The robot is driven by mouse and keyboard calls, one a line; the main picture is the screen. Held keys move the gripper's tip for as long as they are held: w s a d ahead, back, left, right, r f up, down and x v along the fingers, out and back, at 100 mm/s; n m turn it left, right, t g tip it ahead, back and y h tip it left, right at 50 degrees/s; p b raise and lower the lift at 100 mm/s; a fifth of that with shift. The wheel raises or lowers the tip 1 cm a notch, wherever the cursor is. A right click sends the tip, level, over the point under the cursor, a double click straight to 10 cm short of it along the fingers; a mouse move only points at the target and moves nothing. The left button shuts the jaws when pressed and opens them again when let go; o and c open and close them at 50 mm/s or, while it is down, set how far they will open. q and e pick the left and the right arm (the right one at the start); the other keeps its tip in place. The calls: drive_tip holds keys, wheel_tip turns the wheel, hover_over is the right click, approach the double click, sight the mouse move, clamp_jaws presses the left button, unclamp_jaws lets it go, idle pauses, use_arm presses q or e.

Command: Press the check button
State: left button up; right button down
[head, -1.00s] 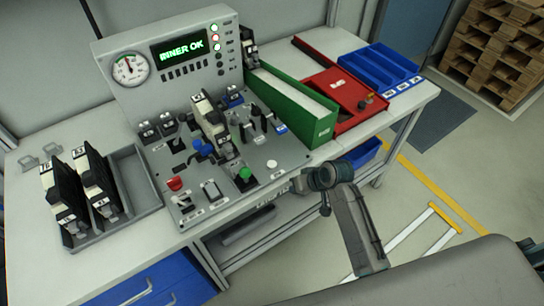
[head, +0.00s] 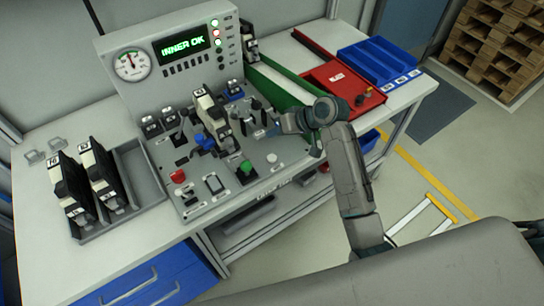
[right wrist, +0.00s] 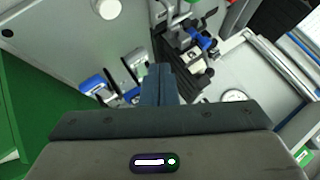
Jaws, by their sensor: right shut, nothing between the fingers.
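My right gripper (head: 266,132) is shut and empty over the right part of the panel, beside the levers. In the right wrist view its closed fingers (right wrist: 158,84) point toward the levers, with a white round knob (right wrist: 107,8) at the top. My left gripper is not in view.
A black-and-white device (head: 209,112) is mounted mid-panel, below a display (head: 181,46) reading INNER OK and a gauge (head: 132,64). A grey tray (head: 140,180) with similar devices stands left.

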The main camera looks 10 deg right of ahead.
drive_tip(key=b, duration=0.7)
hover_over(275, 159)
wheel_tip(275, 159, down, 6)
drive_tip(key=shift+w+f, duration=0.1)
drive_tip(key=shift+f, duration=0.15)
drive_tip(key=shift+f+b, duration=0.55)
drive_tip(key=shift+f, duration=0.6)
drive_tip(key=shift+f, duration=0.2)
idle(0.4)
drive_tip(key=shift+f, duration=0.25)
drive_tip(key=shift+f, duration=0.55)
idle(0.7)
drive_tip(key=shift+r, duration=0.1)
drive_tip(key=shift+r+p, duration=0.85)
drive_tip(key=shift+p, duration=0.35)
